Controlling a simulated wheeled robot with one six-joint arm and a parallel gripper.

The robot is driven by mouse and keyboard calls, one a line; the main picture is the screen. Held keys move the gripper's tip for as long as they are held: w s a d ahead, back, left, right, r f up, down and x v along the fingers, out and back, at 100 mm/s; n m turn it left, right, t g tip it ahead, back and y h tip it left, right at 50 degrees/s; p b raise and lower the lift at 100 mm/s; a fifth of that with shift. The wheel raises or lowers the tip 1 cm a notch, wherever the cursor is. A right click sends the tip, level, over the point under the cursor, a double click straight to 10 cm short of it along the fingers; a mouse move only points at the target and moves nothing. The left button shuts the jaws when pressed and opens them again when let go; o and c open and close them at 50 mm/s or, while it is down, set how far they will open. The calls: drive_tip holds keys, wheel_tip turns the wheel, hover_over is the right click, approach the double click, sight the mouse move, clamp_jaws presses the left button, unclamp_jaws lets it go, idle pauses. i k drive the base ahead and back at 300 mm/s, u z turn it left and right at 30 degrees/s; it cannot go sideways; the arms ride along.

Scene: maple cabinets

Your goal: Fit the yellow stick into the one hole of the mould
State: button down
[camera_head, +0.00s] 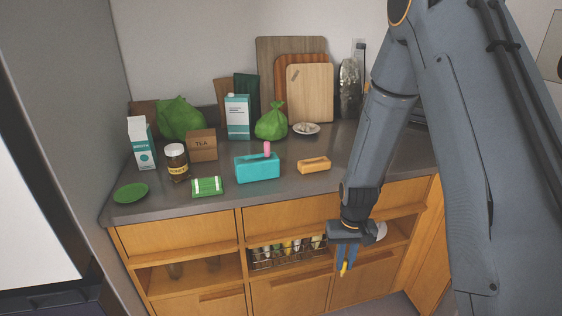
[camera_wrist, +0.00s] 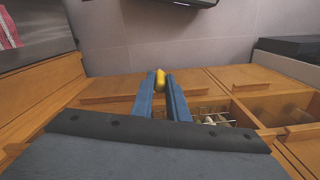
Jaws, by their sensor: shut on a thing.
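My gripper (camera_head: 344,258) points down in front of the cabinet fronts, below the counter's front edge. It is shut on the yellow stick (camera_head: 344,269), whose end shows past the fingertips. In the wrist view the yellow stick (camera_wrist: 160,79) sits between the two blue fingers of my gripper (camera_wrist: 160,84); most of it is hidden. On the counter, a teal block (camera_head: 257,170) has a pink stick (camera_head: 267,149) upright in its top. Right of it lies a small orange block (camera_head: 314,167) with a dark recess on top. I cannot tell for certain which block is the mould.
A green-and-white packet (camera_head: 207,187), a jar (camera_head: 176,162) and a green dish (camera_head: 131,193) are left. A wire basket of bottles (camera_head: 287,254) sits in an open shelf.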

sight(247, 166)
drive_tip(key=z, duration=2.5)
drive_tip(key=k, duration=1.2)
drive_tip(key=u, duration=2.3)
